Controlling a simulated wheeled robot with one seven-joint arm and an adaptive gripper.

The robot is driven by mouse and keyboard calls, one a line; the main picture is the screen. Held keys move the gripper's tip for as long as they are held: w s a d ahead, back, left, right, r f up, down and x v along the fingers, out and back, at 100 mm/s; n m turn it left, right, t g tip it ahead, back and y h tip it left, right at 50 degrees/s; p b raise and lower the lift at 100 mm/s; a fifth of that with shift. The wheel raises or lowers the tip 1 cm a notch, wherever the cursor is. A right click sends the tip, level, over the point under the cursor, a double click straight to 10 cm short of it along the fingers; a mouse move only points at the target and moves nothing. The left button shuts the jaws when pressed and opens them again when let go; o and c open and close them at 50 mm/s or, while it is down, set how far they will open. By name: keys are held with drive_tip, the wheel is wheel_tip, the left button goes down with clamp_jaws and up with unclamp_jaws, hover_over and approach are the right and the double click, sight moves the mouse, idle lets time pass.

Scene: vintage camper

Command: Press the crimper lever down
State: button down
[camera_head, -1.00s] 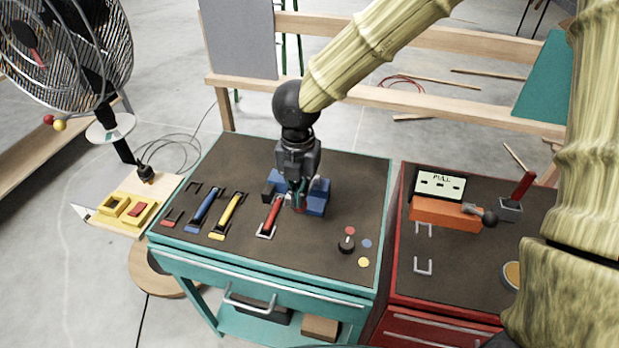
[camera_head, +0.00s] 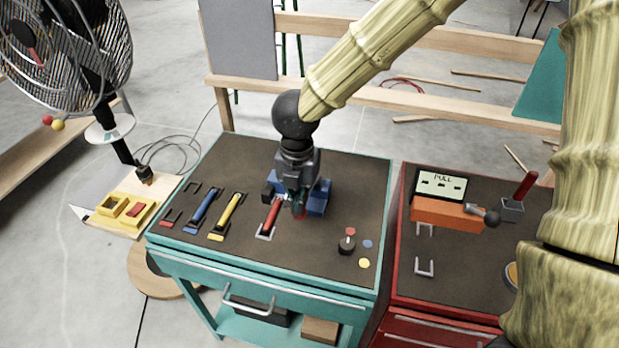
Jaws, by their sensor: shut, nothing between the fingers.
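A blue block-shaped tool (camera_head: 318,197) stands on the brown top of the teal workbench. It is partly hidden behind my gripper. A red handle (camera_head: 270,216) with a silver bracket at its near end lies just left of my gripper. I cannot tell for certain which of these parts is the crimper lever. My gripper (camera_head: 298,212) points down, shut and empty, in front of the blue tool and close beside the red handle. Whether its tips touch either one is hidden.
Blue (camera_head: 202,210) and yellow (camera_head: 229,213) handles lie to the left. A black knob (camera_head: 347,241) and coloured buttons sit at the right. The red cabinet (camera_head: 398,285) carries an orange device (camera_head: 437,211). A fan (camera_head: 62,45) stands at far left.

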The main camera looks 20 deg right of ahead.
drive_tip(key=shift+f, duration=0.55)
drive_tip(key=shift+s+f+b, duration=0.1)
drive_tip(key=shift+f+b, duration=0.35)
wheel_tip(320, 180, up, 14)
drive_tip(key=p, duration=1.3)
drive_tip(key=shift+p, duration=0.35)
idle(0.5)
idle(0.4)
